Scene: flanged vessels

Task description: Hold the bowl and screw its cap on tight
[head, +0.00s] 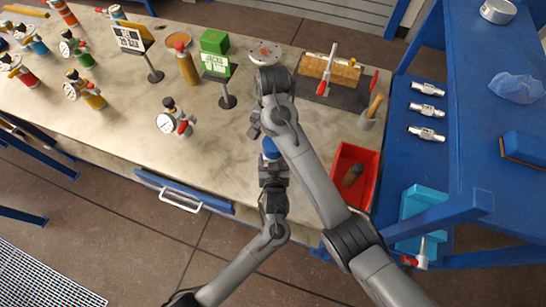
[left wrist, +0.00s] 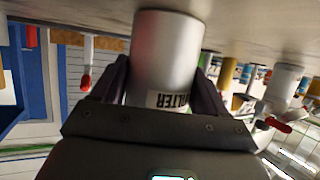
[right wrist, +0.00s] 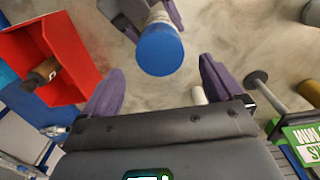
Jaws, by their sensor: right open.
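The bowl is a silver cylinder with a "FILTER" label (left wrist: 165,60), seen upside down in the left wrist view. My left gripper (head: 272,166) has its fingers against both sides of it and holds it at the bench's front. A round blue cap (right wrist: 160,50) covers the bowl's end facing my right gripper; it also shows in the head view (head: 270,148). How tight it sits cannot be told. My right gripper (right wrist: 160,82) is open, its fingers apart on either side of the cap's line and short of it. In the head view my right arm partly hides this area.
A red bin (head: 352,172) with a dark brown piece inside stands to the right. A gauge regulator (head: 172,122) and sign stands (head: 228,100) stand on the left of the bench. A blue shelf unit (head: 440,170) borders the right.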

